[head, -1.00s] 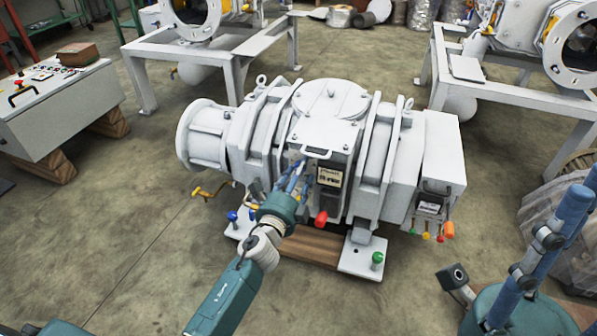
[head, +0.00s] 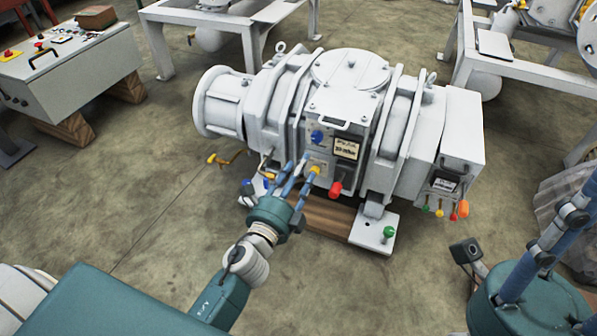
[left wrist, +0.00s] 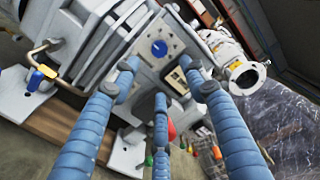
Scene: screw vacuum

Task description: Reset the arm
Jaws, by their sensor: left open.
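The white vacuum machine (head: 345,100) stands in the middle of the head view. Its front panel has a blue knob (head: 318,136), which also shows in the left wrist view (left wrist: 159,48). A red knob (head: 336,189) sits lower on the panel. My left gripper (head: 300,172) is in front of the lower panel, with its blue fingers spread open. In the left wrist view the fingers (left wrist: 158,78) are apart with nothing between them, and the blue knob is clear beyond them.
A control desk (head: 60,80) stands at the upper left. White frames (head: 510,80) with other machines stand behind. Yellow (head: 222,160) and green (head: 389,232) handles stick out near the machine's base. The floor at left is clear.

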